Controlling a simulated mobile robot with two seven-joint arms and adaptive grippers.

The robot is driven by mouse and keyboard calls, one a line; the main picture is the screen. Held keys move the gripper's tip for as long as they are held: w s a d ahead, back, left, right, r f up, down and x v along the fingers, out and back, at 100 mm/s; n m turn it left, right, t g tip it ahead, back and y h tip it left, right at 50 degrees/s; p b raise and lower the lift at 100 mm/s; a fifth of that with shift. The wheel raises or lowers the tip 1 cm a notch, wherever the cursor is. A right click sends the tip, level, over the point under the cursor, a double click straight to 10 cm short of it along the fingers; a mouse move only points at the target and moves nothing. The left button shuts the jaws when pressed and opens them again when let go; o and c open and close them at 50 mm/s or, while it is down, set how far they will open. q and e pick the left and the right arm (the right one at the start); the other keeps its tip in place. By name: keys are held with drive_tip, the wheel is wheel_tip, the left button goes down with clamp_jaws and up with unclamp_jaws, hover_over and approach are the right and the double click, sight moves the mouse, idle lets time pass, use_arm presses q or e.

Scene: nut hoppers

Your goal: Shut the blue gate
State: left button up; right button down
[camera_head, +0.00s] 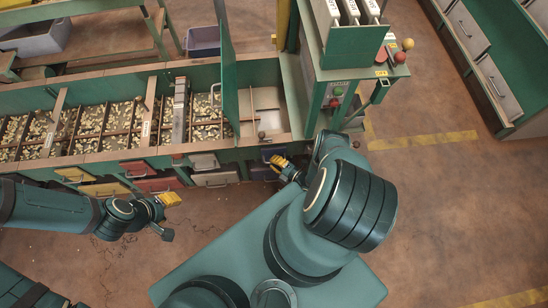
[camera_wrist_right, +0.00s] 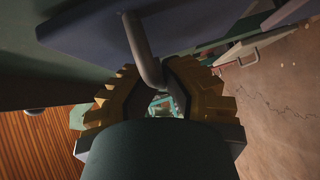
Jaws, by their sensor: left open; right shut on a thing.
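The blue gate (camera_wrist_right: 85,38) fills the upper part of the right wrist view as a dark blue panel, with a grey bent bar handle (camera_wrist_right: 141,48) on it. In the head view it is small, dark and partly hidden by my right arm, below the right end of the hopper row. My right gripper (camera_wrist_right: 160,98) has its yellow ribbed fingers closed around the handle; it also shows in the head view (camera_head: 279,163). How far the gate stands out is hard to tell. My left gripper (camera_head: 166,214) is open and empty, in front of the red gates.
Yellow gates (camera_head: 104,189), red gates (camera_head: 158,184) and pale grey gates (camera_head: 215,177) lie left along the hopper front. Nuts fill the bins (camera_head: 118,115) above. A green post with buttons (camera_head: 338,91) stands right of the hoppers. Open floor (camera_head: 430,200) lies at right.

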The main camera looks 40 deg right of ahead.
drive_tip(key=shift+w+d, duration=0.1)
drive_tip(key=shift+w, duration=0.1)
drive_tip(key=c, duration=1.1)
unclamp_jaws()
drive_tip(key=shift+o, duration=0.2)
drive_tip(key=v, duration=1.2)
drive_tip(key=shift+s, duration=0.1)
